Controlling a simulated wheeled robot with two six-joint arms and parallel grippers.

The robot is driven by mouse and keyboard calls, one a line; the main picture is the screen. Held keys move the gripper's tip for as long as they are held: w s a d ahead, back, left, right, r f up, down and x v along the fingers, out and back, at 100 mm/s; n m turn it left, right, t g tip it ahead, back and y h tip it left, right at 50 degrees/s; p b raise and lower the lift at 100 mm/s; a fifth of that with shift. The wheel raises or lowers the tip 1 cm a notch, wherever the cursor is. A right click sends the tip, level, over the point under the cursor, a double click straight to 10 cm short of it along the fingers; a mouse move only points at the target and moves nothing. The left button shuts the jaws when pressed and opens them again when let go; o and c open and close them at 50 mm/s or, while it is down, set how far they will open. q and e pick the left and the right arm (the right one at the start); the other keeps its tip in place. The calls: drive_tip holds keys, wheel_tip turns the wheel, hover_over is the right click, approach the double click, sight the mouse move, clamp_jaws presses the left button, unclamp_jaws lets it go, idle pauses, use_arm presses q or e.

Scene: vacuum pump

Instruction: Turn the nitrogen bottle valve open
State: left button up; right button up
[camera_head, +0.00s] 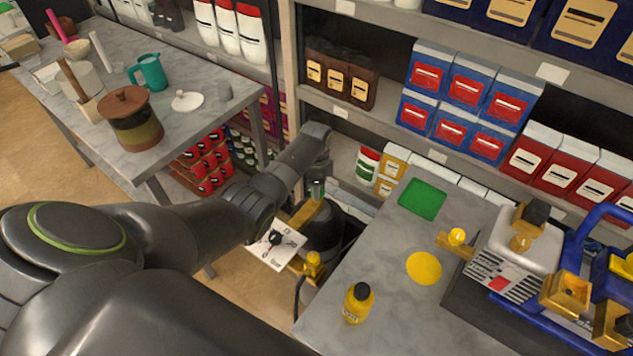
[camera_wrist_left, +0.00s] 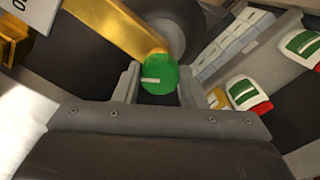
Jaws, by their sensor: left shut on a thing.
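The nitrogen bottle's valve knob is green and round with a white mark (camera_wrist_left: 159,75), at the end of a brass-coloured arm (camera_wrist_left: 110,25). In the head view the green knob (camera_head: 317,187) sits above the dark bottle (camera_head: 322,228), beside the grey bench. My left gripper (camera_head: 318,168) reaches down over the knob. In the left wrist view the fingers of the left gripper (camera_wrist_left: 158,88) are shut on the knob, one on each side. Much of the bottle is hidden behind my arm and the brass parts.
A white panel with a black dial (camera_head: 276,243) stands close to my left arm. A pump (camera_head: 515,250) stands at right. Stocked shelves (camera_head: 400,135) rise behind.

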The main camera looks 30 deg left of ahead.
use_arm(q)
drive_tip(key=n+p, duration=0.2)
drive_tip(key=n, duration=0.3)
drive_tip(key=shift+r+n, duration=0.15)
drive_tip(key=shift+n, duration=0.15)
drive_tip(key=n, duration=0.3)
drive_tip(key=shift+d+n+p, duration=0.1)
drive_tip(key=shift+n+p, duration=0.3)
drive_tip(key=shift+n, duration=0.9)
drive_tip(key=o, duration=1)
drive_tip(key=shift+s, duration=0.1)
wheel_tip(320, 180, up, 17)
drive_tip(key=b, duration=0.1)
drive_tip(key=shift+b, duration=0.4)
